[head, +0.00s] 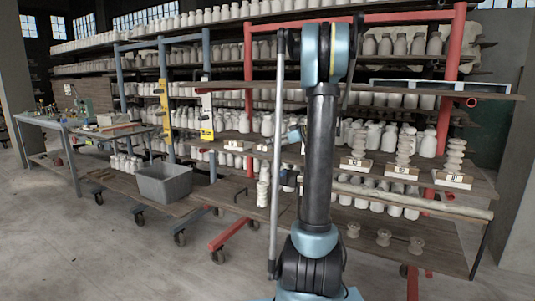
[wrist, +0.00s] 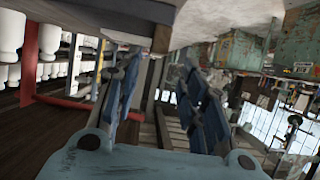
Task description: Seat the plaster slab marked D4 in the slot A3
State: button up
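Several white label cards or blocks stand along the middle shelf board in the head view, including a left one (head: 238,145), one right of my arm (head: 357,164), another (head: 402,172) and a far right one (head: 453,180). Their marks are too small to read, so I cannot tell slab D4 or slot A3 among them. My arm covers the middle of that shelf. In the wrist view, the two blue-padded fingers of my gripper (wrist: 163,75) stand apart with nothing between them.
Spools (head: 383,237) lie on the lower board. A grey bin (head: 164,183) sits on a low wheeled shelf at left. Red uprights (head: 445,90) frame the rack. The concrete floor (head: 120,260) at left is clear.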

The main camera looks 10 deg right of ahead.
aim_at(258, 149)
jog(key=x, duration=0.5)
jog(key=shift+w+d+f, duration=0.2)
jog(key=shift+d, duration=0.05)
grip_shut()
